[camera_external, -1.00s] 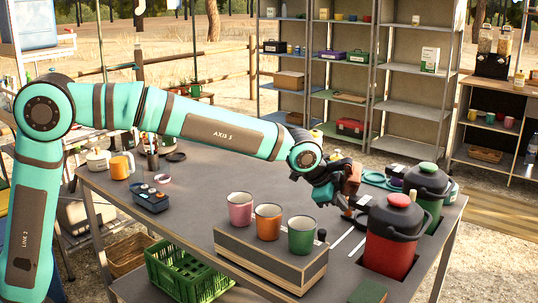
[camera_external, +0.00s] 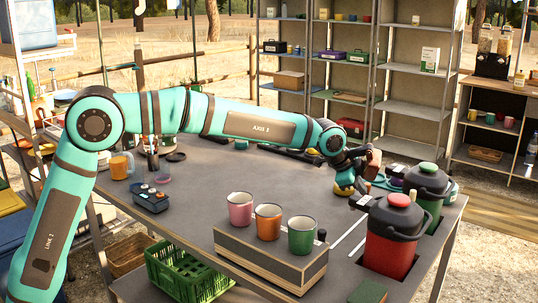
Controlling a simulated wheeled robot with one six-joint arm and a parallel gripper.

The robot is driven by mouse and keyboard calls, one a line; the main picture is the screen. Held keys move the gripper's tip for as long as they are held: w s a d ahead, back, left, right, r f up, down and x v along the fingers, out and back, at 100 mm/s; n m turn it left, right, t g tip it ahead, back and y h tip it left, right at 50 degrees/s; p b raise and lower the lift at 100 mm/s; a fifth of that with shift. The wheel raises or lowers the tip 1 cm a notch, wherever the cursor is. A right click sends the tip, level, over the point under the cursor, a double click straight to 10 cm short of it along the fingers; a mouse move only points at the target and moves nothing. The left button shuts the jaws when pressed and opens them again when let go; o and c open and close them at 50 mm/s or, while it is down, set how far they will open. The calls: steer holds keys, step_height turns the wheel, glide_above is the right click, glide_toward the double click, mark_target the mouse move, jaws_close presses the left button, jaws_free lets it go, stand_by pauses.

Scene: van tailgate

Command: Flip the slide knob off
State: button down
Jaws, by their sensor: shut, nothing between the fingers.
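I cannot make out a slide knob for certain. A dark box (camera_external: 150,200) with several small coloured controls lies on the left of the grey table. A small dark upright piece (camera_external: 321,235) stands at the right end of the mug stand; I cannot tell whether it is a knob. My gripper (camera_external: 347,181) is over the far right part of the table, behind the mugs and left of the lidded jugs. It is shut and empty. Its fingertips are small and partly lost against a yellow item behind them, and I cannot tell whether they touch anything.
Pink (camera_external: 240,209), orange (camera_external: 268,222) and green (camera_external: 301,235) mugs sit in a wooden stand (camera_external: 270,262). A red jug (camera_external: 392,235) and a dark green jug (camera_external: 428,190) stand at the right. The table's middle (camera_external: 210,185) is clear.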

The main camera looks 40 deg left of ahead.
steer(key=shift+r, duration=0.1)
steer(key=v, duration=0.9)
steer(key=shift+s+a+r, duration=0.2)
steer(key=shift+s+r, duration=0.05)
steer(key=shift+r, duration=0.05)
